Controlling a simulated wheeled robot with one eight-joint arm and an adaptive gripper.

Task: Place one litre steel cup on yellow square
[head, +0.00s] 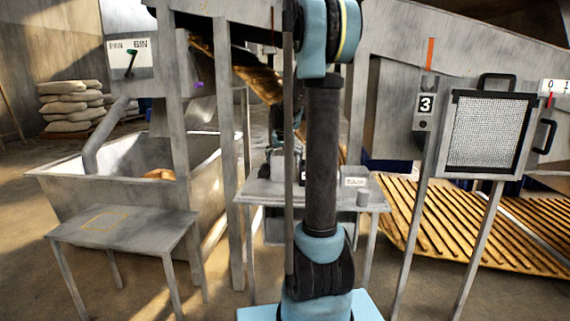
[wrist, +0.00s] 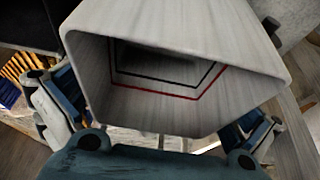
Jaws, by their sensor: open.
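The yellow square (head: 105,221) is a thin outline on the top of a low grey metal table at the left of the head view. In the wrist view, my gripper (wrist: 155,115) is open, with a finger at each side of a large, hollow, square-mouthed grey metal vessel (wrist: 175,118). Black and red lines run around its inside. Contact with the fingers is not clear. In the head view my arm hides much of the middle.
The small middle table (head: 262,190) also holds a white label card (head: 355,182). A large grey bin (head: 60,183) stands behind the yellow-square table. A framed mesh panel (head: 487,135) on legs stands right, before wooden slats (head: 440,225). Floor shows between the tables.

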